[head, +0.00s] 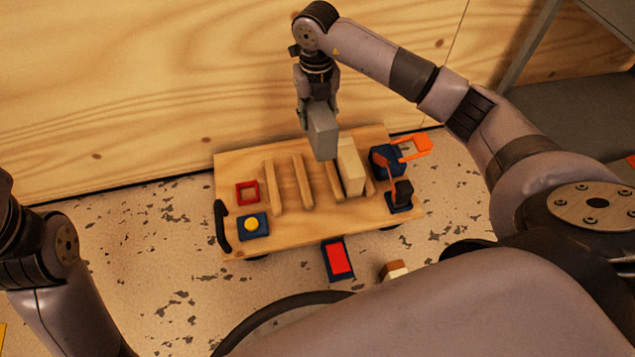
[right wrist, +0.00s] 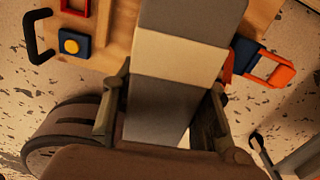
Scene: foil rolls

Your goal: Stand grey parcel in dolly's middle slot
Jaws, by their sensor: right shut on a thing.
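The grey parcel (head: 322,140) hangs upright from my right gripper (head: 318,103), which is shut on it. The parcel is above the back part of the wooden dolly (head: 235,185), roughly over the gap between the middle and right visible ridges. It hides part of that gap, and I cannot tell whether its lower end touches anything. In the right wrist view the parcel (right wrist: 165,110) sits between the fingers; a cream band beyond lines up with it, but I cannot tell whether it belongs to it. My left gripper is out of view; only its arm shows.
A cream block (head: 351,168) stands on the dolly just right of the parcel. A red frame (head: 247,193) and a blue piece with a yellow knob (head: 252,226) lie left. Blue and orange items (head: 388,165) crowd the right end.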

